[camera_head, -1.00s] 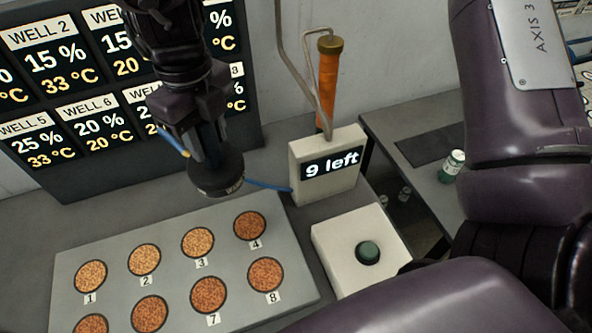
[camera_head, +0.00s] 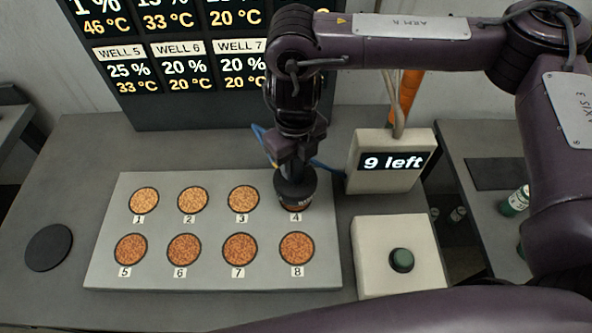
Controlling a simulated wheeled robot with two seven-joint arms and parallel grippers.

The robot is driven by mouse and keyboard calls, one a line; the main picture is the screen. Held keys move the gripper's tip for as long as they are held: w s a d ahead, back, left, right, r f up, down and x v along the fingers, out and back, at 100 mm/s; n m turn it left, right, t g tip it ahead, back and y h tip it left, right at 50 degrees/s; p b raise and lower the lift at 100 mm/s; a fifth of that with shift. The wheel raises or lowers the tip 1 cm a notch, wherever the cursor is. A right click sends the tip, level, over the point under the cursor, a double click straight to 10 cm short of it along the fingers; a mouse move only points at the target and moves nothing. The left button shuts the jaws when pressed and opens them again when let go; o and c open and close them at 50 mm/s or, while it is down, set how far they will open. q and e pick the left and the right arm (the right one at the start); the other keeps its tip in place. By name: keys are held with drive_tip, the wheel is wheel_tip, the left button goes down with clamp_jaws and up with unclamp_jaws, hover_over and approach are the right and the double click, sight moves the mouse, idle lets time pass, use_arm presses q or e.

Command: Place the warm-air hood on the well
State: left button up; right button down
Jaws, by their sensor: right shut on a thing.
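The warm-air hood (camera_head: 295,189) is a dark, round cap with a blue hose trailing behind it. My right gripper (camera_head: 291,163) points down and is shut on the hood. The hood is at well 4 (camera_head: 297,208) and hides most of it; I cannot tell whether it touches the plate. The grey well plate (camera_head: 105,260) has numbered round wells in two rows, filled with orange-brown grains. Well 3 (camera_head: 243,199) and well 8 (camera_head: 296,248) are uncovered. My left gripper is not in view.
A box reading "9 left" (camera_head: 386,172) stands right of the hood. A dark disc (camera_head: 48,247) lies left of the plate. A readings board (camera_head: 180,100) stands behind.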

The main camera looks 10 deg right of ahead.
sight(296, 174)
drive_tip(key=shift+f, duration=2.05)
drive_tip(key=shift+f, duration=0.15)
drive_tip(key=c, duration=0.9)
unclamp_jaws()
drive_tip(key=shift+c, duration=0.2)
wheel_tip(296, 174, up, 12)
drive_tip(key=shift+r+b, duration=0.2)
drive_tip(key=shift+b, duration=0.25)
